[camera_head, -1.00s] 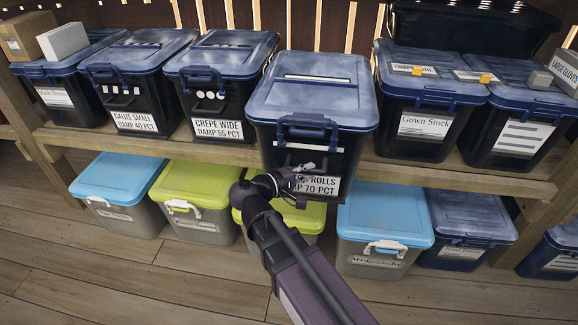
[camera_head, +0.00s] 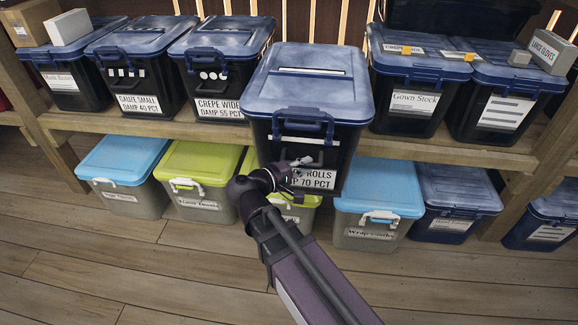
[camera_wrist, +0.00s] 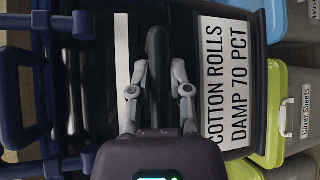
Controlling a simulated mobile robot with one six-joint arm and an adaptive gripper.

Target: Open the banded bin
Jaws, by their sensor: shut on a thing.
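The banded bin (camera_head: 343,150) is black with a blue lid (camera_head: 310,82) and one white stripe above its "Cotton Rolls Damp 70 Pct" label. It juts out from the upper shelf, and its lid looks seated. A blue latch (camera_head: 303,124) hangs at the front under the lid rim; it also shows in the wrist view (camera_wrist: 30,95). My gripper (camera_head: 300,163) is at the bin's front, below the latch. In the wrist view, my gripper (camera_wrist: 158,75) is shut on a dark pull handle (camera_wrist: 157,45) between the stripe and the label.
Similar blue-lidded bins stand on both sides, including Crepe Wide (camera_head: 218,105) and Gown Stock (camera_head: 413,100). Lidded bins, such as a light-blue one (camera_head: 380,190), stand below. Boxes (camera_head: 552,52) lie on the right bins' lids. The wooden floor in front is clear.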

